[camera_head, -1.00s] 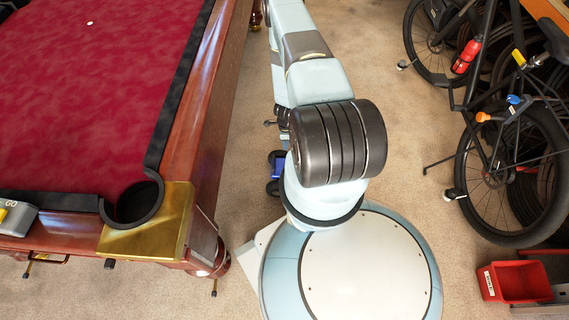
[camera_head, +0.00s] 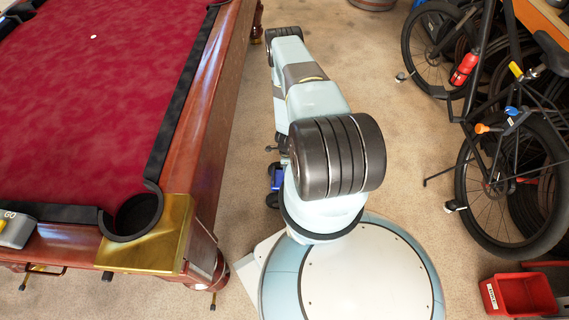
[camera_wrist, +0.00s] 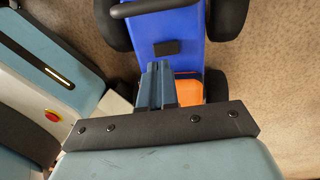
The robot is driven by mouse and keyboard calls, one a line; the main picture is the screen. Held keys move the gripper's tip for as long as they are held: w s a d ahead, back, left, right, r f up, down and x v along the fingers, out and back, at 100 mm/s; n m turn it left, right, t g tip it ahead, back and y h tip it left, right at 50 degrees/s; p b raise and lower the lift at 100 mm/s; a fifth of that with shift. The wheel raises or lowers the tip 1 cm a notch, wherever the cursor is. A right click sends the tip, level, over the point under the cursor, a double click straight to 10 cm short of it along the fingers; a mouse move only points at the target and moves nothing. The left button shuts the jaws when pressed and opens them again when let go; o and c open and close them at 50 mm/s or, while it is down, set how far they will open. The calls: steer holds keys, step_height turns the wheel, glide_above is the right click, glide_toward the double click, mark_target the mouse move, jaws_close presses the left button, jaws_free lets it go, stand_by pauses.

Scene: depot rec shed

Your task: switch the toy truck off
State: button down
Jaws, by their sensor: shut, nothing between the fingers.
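The toy truck (camera_wrist: 185,25) has a blue body with fat black wheels and an orange part (camera_wrist: 190,90), and fills the upper middle of the wrist view. A small black rectangular piece (camera_wrist: 166,47), possibly the switch, sits on its blue face. My gripper (camera_wrist: 158,68) is shut and empty, its fingertips just below that black piece in the picture. I cannot tell whether they touch the truck. The fingers hide part of the orange section. In the head view the truck (camera_head: 276,178) is a small blue patch on the floor, mostly hidden by my arm.
A pool table (camera_head: 180,110) with red cloth stands at the left, close to the truck. Bicycles (camera_head: 505,180) stand at the right, with a red bin (camera_head: 518,294) at the lower right. Carpet between my arm and the bicycles is clear.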

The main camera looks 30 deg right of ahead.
steer(key=shift+s+a+f, duration=0.1)
steer(key=shift+s+f, duration=0.05)
steer(key=shift+f, duration=0.75)
steer(key=shift+s+a+f, duration=0.1)
steer(key=shift+f, duration=0.8)
steer(key=shift+s+a+f, duration=0.1)
steer(key=shift+s+f, duration=0.05)
steer(key=shift+f, duration=0.75)
